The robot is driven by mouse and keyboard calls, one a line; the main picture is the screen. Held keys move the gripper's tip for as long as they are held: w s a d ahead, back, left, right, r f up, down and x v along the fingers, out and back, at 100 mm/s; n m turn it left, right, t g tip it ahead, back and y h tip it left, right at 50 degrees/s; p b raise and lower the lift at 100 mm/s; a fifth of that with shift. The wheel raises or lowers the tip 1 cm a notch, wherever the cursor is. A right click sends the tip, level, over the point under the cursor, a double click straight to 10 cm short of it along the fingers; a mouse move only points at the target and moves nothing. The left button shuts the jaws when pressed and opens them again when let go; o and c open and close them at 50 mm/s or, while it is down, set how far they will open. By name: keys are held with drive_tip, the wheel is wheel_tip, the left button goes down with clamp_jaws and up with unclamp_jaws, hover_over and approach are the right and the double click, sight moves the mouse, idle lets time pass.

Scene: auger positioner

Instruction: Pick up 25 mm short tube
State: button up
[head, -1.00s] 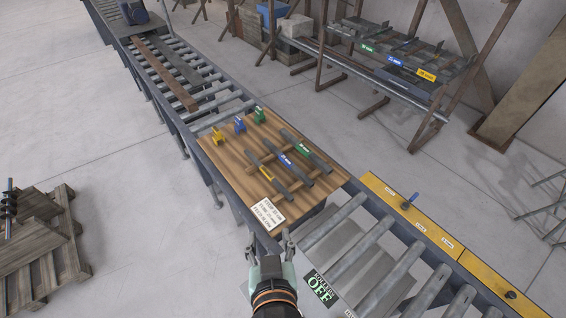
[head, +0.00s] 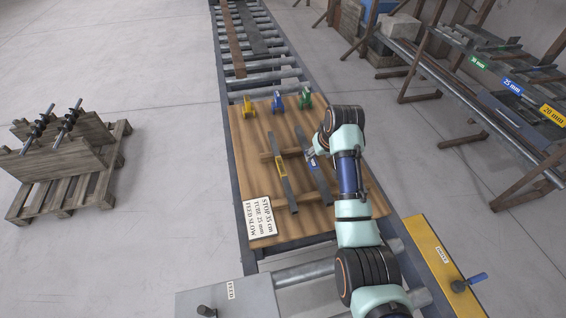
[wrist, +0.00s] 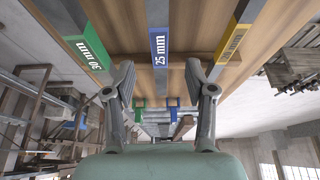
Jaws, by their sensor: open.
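The 25 mm short tube (head: 321,186) is a grey bar with a blue label. It lies on two wooden strips on a board (head: 240,170), partly hidden by my arm in the head view. In the wrist view its blue "25 mm" label (wrist: 158,47) faces the camera, centred between my fingers. My gripper (wrist: 160,82) is open and empty, with one finger on each side of that tube's line; I cannot tell the remaining distance. The yellow-labelled tube (head: 278,165) lies to its left in the head view. The green-labelled 30 mm tube (wrist: 85,52) shows in the wrist view.
Yellow (head: 248,106), blue (head: 278,102) and green (head: 305,98) pieces stand at the board's far edge. A printed sign (head: 261,217) lies at the near left. A roller conveyor (head: 262,80) runs beyond. A rack (head: 490,110) with labelled long tubes stands right.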

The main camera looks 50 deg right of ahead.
sight(313, 161)
drive_tip(key=shift+w+a, duration=0.15)
drive_tip(key=shift+f, duration=0.3)
drive_tip(key=shift+x, duration=0.95)
drive_tip(key=shift+d+b+x, duration=0.2)
drive_tip(key=shift+b+x, duration=0.15)
drive_tip(key=shift+x, duration=0.95)
drive_tip(key=shift+d+b+x, duration=0.25)
drive_tip(key=shift+b+x, duration=0.05)
drive_tip(key=shift+x, duration=1.05)
drive_tip(key=shift+r, duration=0.15)
clamp_jaws()
